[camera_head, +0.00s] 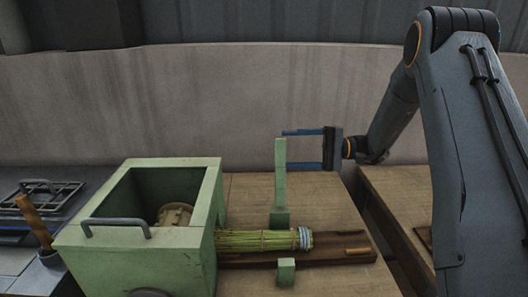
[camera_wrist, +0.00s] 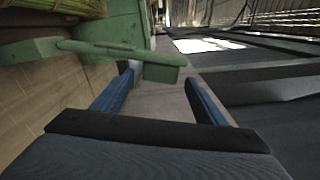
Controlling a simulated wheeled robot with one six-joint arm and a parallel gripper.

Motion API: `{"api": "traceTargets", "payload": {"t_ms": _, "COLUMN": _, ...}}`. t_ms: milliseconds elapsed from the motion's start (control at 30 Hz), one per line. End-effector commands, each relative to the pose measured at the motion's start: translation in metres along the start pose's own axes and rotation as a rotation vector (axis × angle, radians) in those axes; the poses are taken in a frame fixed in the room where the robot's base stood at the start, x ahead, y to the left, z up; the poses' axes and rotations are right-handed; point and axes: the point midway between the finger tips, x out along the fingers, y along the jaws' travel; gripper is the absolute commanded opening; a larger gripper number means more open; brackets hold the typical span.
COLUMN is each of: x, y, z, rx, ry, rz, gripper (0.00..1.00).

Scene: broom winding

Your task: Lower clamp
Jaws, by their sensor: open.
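The clamp's green arm (camera_head: 280,185) stands upright above a green base block (camera_head: 280,218) on the wooden table. A bundle of green broom straw (camera_head: 258,241) lies beside that base, banded with pale blue cord (camera_head: 305,238) at its right end. My gripper (camera_head: 284,150) is open, its blue fingers pointing left near the upper part of the clamp arm. In the wrist view, the green arm (camera_wrist: 100,50) reaches across from the left to the fingertips (camera_wrist: 160,75). Its free end appears between them and overlaps one fingertip. I cannot tell whether they touch.
A green open-topped box (camera_head: 190,247) with a grey handle and a round tan part inside stands left of the straw. A small green block (camera_head: 286,272) sits in front of a dark wooden trough (camera_head: 340,259). A wall closes the back. Bare table lies at the front right.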

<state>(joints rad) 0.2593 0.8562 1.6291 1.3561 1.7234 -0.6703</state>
Motion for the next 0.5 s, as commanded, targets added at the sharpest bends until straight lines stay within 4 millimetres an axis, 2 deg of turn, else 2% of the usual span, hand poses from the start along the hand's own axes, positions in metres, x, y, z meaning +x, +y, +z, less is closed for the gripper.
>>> {"api": "traceTargets", "payload": {"t_ms": 167, "x": 0.017, "y": -0.001, "z": 0.000, "rx": 0.000, "ry": -0.005, "rz": -0.010, "gripper": 0.66}}
{"api": "traceTargets", "payload": {"t_ms": 500, "x": 0.066, "y": -0.001, "z": 0.001, "rx": 0.000, "ry": -0.004, "rz": -0.008, "gripper": 0.66}}
